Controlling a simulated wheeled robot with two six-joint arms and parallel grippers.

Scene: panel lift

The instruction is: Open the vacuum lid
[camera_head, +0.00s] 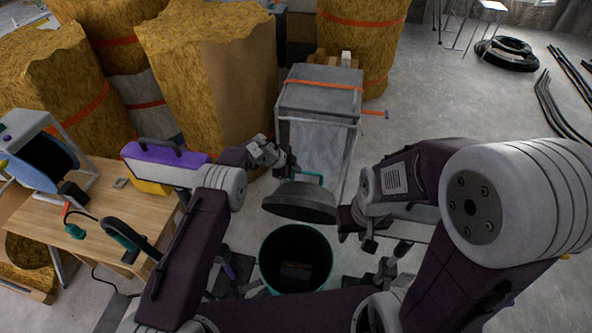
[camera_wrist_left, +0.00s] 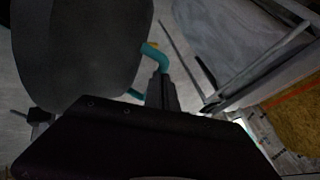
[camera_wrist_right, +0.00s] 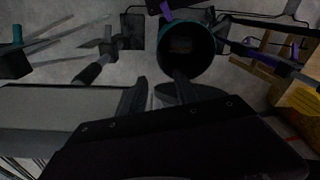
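The vacuum lid (camera_head: 300,205) is a dark grey disc with a teal handle (camera_head: 308,176). It is raised and tilted above the far rim of the vacuum drum (camera_head: 328,270), whose dark inside shows. My left gripper (camera_head: 287,168) is at the handle. In the left wrist view, the fingers (camera_wrist_left: 161,88) appear closed together on the teal handle (camera_wrist_left: 154,54), beside the lid (camera_wrist_left: 75,45). My right gripper (camera_head: 358,236) is right of the lid.
A wooden workbench (camera_head: 100,215) with tools stands on the left. A grey wrapped box (camera_head: 318,125) with an orange strap stands behind the lid. Tall yellow insulation rolls (camera_head: 205,80) fill the back left.

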